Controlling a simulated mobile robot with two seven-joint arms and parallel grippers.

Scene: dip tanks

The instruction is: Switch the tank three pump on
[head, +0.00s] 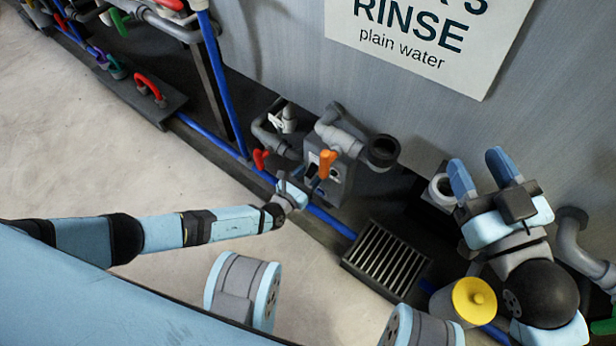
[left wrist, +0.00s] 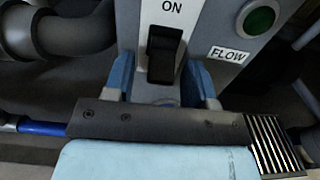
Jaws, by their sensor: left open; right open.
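The grey pump box (head: 340,185) stands at the foot of the tank under the RINSE sign (head: 430,35). The tank number is partly cut off, its visible end like a 3. In the left wrist view, the box's black rocker switch (left wrist: 164,54) sits below the word ON. I cannot tell which way it is tipped. A dark green lamp (left wrist: 259,20) is beside a FLOW label (left wrist: 229,55). My left gripper (head: 293,187) is open at the box, its blue fingers either side of the switch's lower part; contact is unclear. My right gripper (head: 482,172) is open and empty, far right.
An orange lever (head: 326,163) and a red lever (head: 260,158) are near the box. A floor grate (head: 385,260) lies to its right. A yellow-lidded pot (head: 473,300) is near my right arm. Pipes run along the tank; pale floor at left is clear.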

